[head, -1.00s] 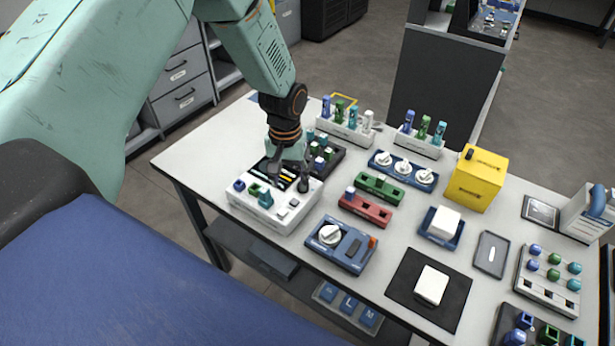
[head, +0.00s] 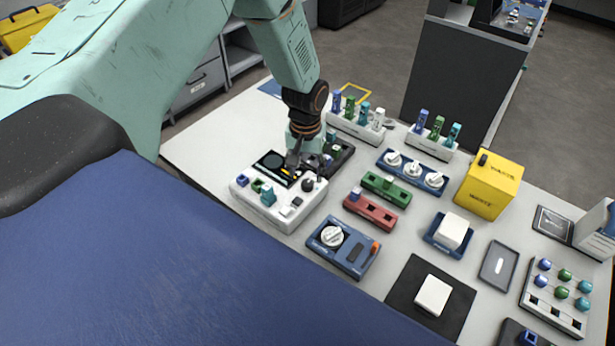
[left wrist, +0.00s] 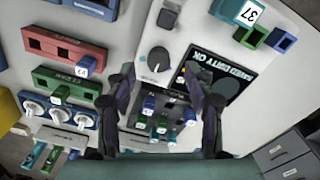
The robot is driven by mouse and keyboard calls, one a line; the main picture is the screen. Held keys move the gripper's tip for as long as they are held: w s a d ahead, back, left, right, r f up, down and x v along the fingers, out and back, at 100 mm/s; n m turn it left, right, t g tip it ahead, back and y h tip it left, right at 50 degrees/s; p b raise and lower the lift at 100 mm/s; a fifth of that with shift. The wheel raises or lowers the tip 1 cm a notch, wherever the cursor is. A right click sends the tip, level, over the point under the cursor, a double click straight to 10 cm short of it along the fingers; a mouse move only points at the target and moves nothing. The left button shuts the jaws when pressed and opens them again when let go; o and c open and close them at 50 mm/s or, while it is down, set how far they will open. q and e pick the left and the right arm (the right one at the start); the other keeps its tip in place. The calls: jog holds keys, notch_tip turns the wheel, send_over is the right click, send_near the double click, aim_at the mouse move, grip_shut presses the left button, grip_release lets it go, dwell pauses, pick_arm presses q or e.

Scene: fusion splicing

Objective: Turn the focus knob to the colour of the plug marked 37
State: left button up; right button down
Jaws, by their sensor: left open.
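The white splicer unit (head: 283,214) stands at the table's left end, with a dark screen and a black round knob (head: 308,184). The knob shows in the left wrist view (left wrist: 157,59) with a pale line on top; which colour it points at is too small to tell. A teal plug (head: 268,196) sits upright on the unit; the left wrist view shows its white tag, which seems to read 37 (left wrist: 247,12). My right gripper is out of view.
A dark tray (head: 340,158) with several plugs lies just behind the gripper. Green (head: 386,188) and red (head: 370,212) socket blocks and a blue box with a white dial (head: 332,237) stand to the right. Plug racks line the back edge.

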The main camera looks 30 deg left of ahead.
aim_at(308, 182)
pick_arm(q)
jog(key=f, duration=0.2)
jog(key=w+f, duration=0.1)
jog(key=f, duration=0.1)
jog(key=shift+w+f, duration=0.15)
jog(key=shift+f, duration=0.15)
jog(key=shift+s+r, duration=0.3)
jog(key=shift+s, duration=0.25)
jog(key=shift+c, duration=0.3)
jog(key=shift+w+f, duration=0.35)
jog(key=shift+w, duration=0.15)
jog(key=c, duration=0.6)
jog(key=shift+s+r, duration=0.25)
jog(key=shift+s, duration=0.1)
grip_shut()
jog(key=shift+w, duration=0.15)
